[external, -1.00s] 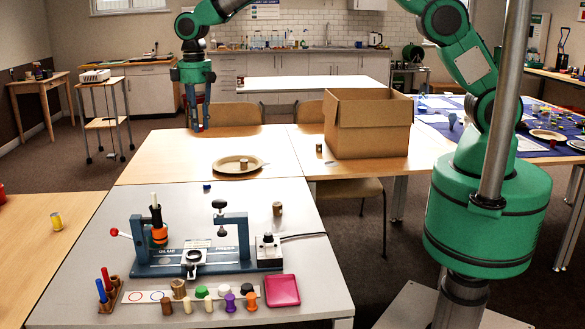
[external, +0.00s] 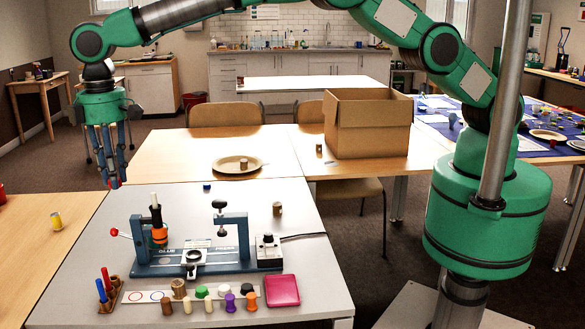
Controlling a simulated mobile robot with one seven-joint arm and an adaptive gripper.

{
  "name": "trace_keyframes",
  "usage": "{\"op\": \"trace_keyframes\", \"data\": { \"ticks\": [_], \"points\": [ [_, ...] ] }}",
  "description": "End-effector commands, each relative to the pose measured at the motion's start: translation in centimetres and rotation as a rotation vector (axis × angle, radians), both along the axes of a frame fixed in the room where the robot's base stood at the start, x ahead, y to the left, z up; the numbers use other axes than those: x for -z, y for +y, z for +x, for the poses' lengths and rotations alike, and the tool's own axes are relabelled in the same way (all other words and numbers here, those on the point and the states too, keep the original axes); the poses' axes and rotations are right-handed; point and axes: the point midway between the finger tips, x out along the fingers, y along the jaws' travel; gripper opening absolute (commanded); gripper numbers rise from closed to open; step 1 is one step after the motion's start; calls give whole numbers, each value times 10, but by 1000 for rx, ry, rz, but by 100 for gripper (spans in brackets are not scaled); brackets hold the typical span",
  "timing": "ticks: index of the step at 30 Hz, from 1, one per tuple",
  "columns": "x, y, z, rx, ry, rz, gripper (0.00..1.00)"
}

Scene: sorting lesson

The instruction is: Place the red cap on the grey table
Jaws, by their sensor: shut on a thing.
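The grey table (external: 262,194) fills the front middle of the external view, with a blue press on it. My gripper (external: 114,184) hangs pointing down at the left, above the area where the grey table's far left corner meets the wooden tables. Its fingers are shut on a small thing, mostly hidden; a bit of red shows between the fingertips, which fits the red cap. The gripper is above the table surface, apart from it.
The blue press (external: 190,258) stands mid-table with a control box (external: 268,250) at its right. Several coloured pegs and caps and a pink tray (external: 282,290) line the front. A plate (external: 226,166) and cardboard box (external: 367,124) stand behind. The grey table's far part is mostly clear.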

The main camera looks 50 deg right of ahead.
Motion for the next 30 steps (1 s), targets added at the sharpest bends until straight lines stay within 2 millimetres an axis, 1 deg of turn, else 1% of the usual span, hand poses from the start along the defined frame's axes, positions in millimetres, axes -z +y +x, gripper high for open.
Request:
{"op": "trace_keyframes", "data": {
  "ticks": [1, 3, 11, 20, 21, 23, 24, 26, 27, 30],
  "points": [
    [1, 11, -8, -15, 0, 1, 13],
    [2, 23, -18, -34, 0, 1, 13],
    [5, 59, -50, -93, 0, 1, 13],
    [65, 57, -50, -91, 1, -3, 13],
    [76, 57, -50, -91, 1, -2, 13],
    [92, 57, -50, -91, 1, -3, 13],
    [105, 57, -50, -91, 2, -4, 13],
    [123, 57, -50, -91, 1, -3, 13],
    [137, 57, -50, -91, 2, -4, 13],
    [165, 57, -50, -91, 1, -3, 13]
  ]
}}
